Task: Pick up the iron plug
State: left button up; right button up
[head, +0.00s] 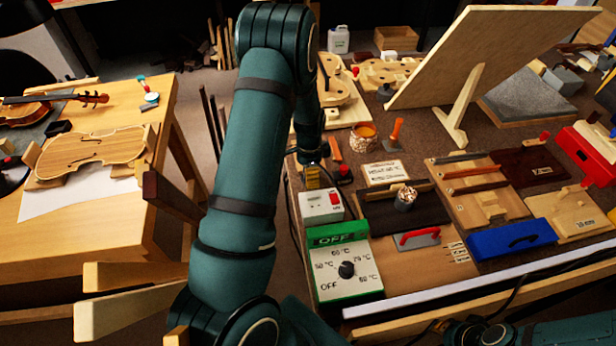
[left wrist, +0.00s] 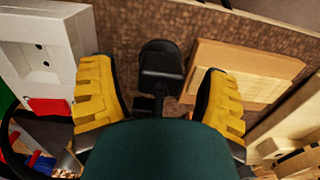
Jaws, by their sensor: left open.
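The iron plug (left wrist: 161,68) is a black plug with a rounded end, lying on the brown bench top in the left wrist view. My left gripper (left wrist: 160,95) has its two yellow fingers apart, one on each side of the plug, with gaps between them and it. In the head view my left gripper (head: 313,176) is low over the bench, behind the white socket box (head: 321,206) with its red switch. The plug cannot be made out clearly there. My right gripper is out of view; only part of my right arm shows at the bottom right.
The socket box also shows at the left of the left wrist view (left wrist: 42,45). A wooden block (left wrist: 240,72) lies right of the plug. The head view shows a green-and-white temperature controller (head: 345,265), an amber jar (head: 364,136) and an orange-handled tool (head: 396,133) nearby.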

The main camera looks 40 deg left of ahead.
pick_arm(q)
jog(key=shift+c, duration=0.2)
jog(key=c, duration=1.2)
jog(key=shift+o, duration=0.2)
jog(key=shift+r, duration=0.1)
notch_tip(320, 180, up, 10)
jog(key=shift+f+p, duration=0.1)
jog(key=shift+p, duration=0.95)
